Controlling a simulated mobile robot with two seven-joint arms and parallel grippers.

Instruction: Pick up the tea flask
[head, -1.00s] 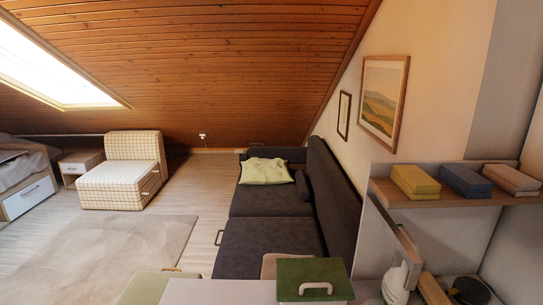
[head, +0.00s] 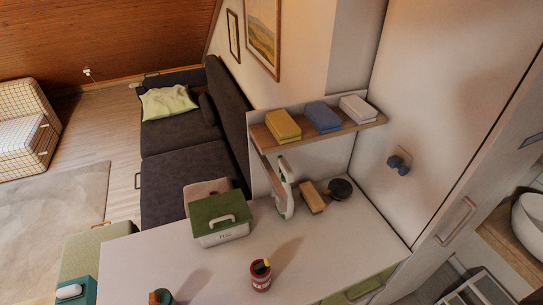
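I cannot make out anything that is clearly a tea flask. A white bottle with green parts (head: 283,192) stands upright on the white counter (head: 330,240), against the low wall under the shelf. A red container (head: 260,276) with small things sticking out of its top stands near the counter's front. A dark green container (head: 160,298) with an orange piece on top is cut off by the bottom edge. Neither of my grippers shows in the head view.
A box with a green lid and handle (head: 220,217) stands at the counter's left. A wooden block-like thing (head: 312,197) and a dark round thing (head: 340,188) lie near the back. The counter's right part is bare.

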